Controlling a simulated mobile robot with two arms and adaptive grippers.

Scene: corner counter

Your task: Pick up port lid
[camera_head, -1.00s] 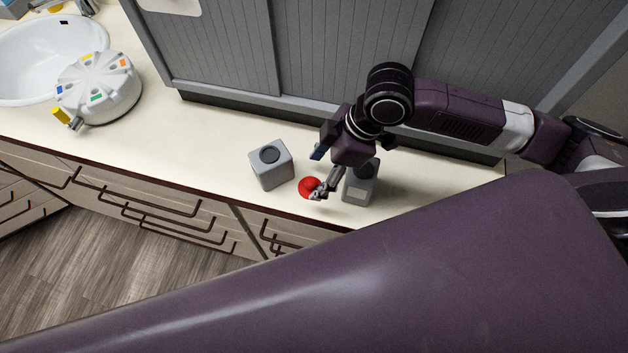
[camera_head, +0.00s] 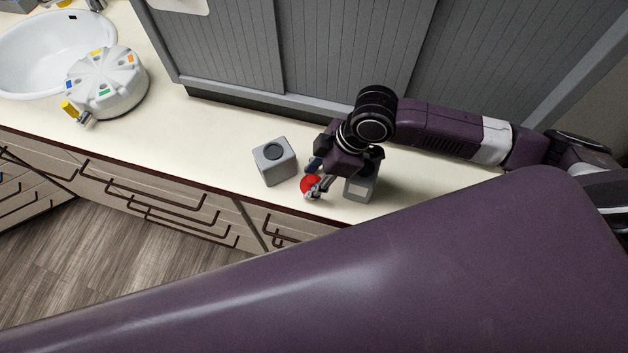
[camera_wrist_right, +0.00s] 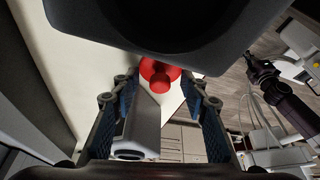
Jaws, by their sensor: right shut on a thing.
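The port lid, a round red piece with a raised knob (camera_head: 308,185), is at the counter's front part between two grey boxes. My right gripper (camera_head: 314,177) is shut on it, with one finger on each side. In the right wrist view the red lid (camera_wrist_right: 160,73) shows between the blue-padded fingertips (camera_wrist_right: 161,86), partly hidden by a dark body at the top. Whether the lid touches the counter I cannot tell. My left gripper is not in view.
A grey box with a round dark top port (camera_head: 275,166) stands left of the lid. Another grey box (camera_head: 359,189) stands right, partly under my right arm. A white round device (camera_head: 108,88) is by the sink (camera_head: 38,58). The counter between is clear. Grey panels rise behind.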

